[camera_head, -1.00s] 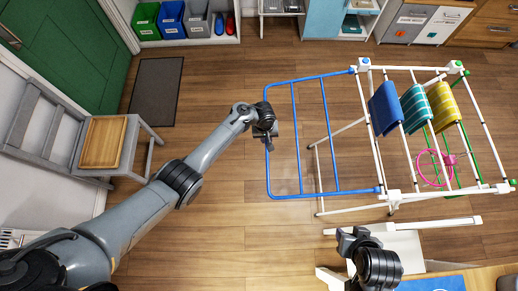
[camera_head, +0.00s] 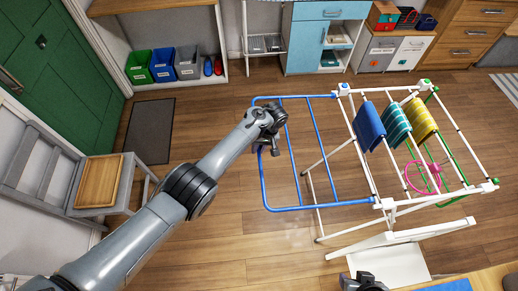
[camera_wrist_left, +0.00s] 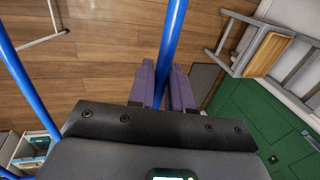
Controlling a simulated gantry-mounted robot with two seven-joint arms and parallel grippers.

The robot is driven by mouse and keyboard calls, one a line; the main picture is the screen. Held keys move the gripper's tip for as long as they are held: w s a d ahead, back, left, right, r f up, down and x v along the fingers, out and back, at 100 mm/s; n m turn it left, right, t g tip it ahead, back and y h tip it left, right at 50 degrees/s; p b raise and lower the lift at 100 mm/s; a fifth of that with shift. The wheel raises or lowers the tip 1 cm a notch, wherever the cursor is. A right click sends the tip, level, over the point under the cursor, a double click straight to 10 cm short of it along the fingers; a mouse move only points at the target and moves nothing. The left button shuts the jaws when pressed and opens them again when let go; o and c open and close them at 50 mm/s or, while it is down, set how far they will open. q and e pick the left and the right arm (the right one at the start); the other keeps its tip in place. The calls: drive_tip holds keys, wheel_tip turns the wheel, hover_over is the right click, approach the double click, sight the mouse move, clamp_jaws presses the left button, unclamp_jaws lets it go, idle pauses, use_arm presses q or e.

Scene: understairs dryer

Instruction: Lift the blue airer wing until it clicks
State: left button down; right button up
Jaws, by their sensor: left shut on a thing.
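The blue airer wing (camera_head: 318,132) is a blue tube frame with cross bars. It extends left from the white drying rack (camera_head: 382,204), joined along the rack's left side, and stands out sideways. Its exact angle is hard to tell from above. My left gripper (camera_head: 268,150) is at the middle of the wing's outer bar. In the left wrist view the purple-grey fingers (camera_wrist_left: 164,88) are shut around the blue bar (camera_wrist_left: 172,32). My right gripper (camera_head: 362,284) shows only partly at the bottom edge, and its fingers cannot be made out.
Blue, teal-striped and yellow cloths (camera_head: 396,127) hang on the rack, with a pink ring (camera_head: 420,178) below. A grey chair with a wooden seat (camera_head: 98,182) stands at left, by a dark mat (camera_head: 150,130). Bins (camera_head: 162,66) stand at the back. The floor left of the wing is clear.

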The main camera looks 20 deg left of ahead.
use_arm(q)
drive_tip(key=c, duration=1.2)
unclamp_jaws()
drive_tip(key=shift+r, duration=0.1)
drive_tip(key=shift+p+v, duration=0.35)
drive_tip(key=shift+v, duration=5)
